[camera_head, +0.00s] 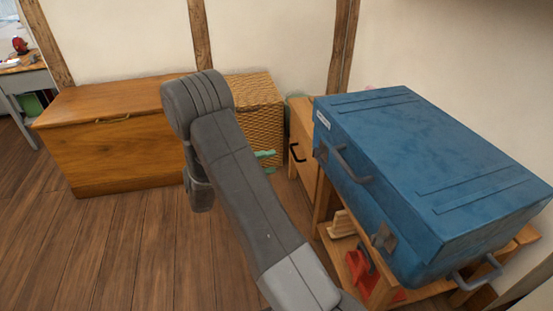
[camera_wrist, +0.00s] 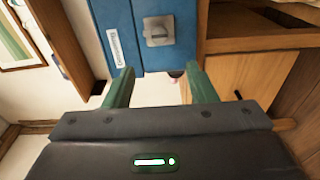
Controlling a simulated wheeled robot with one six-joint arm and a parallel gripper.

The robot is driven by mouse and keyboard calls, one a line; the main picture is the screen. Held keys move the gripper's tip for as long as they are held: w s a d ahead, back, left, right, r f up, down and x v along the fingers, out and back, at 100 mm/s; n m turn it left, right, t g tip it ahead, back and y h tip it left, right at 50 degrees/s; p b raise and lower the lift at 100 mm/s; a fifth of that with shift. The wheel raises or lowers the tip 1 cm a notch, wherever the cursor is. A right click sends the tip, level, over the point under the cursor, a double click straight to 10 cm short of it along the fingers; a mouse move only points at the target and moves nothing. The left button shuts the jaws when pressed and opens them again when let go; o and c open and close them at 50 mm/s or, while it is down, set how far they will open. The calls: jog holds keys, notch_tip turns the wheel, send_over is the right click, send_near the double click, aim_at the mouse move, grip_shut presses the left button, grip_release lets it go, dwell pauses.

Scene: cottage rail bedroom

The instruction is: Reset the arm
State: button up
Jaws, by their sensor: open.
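My arm, grey and bent at the elbow, rises from the bottom of the head view and folds over near the middle. My gripper (camera_wrist: 160,70) has two green fingers, which are spread apart with nothing between them in the wrist view. In the head view only the green fingers (camera_head: 265,160) show to the right of my arm; the rest of the gripper is hidden behind it. The blue case (camera_wrist: 165,30) shows beyond the fingertips in the wrist view; I cannot tell how far off it is.
The blue case (camera_head: 420,160) lies on a low wooden shelf unit (camera_head: 330,205) at the right, with red items below. A wooden chest (camera_head: 120,140) and a wicker basket (camera_head: 258,110) stand along the wall. The wood floor (camera_head: 110,245) is clear at front left.

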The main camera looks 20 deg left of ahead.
dwell(0.3)
jog(key=b+x, duration=0.3)
jog(key=x, duration=1)
jog(key=shift+w+d, duration=0.25)
jog(key=shift+s+a, duration=0.1)
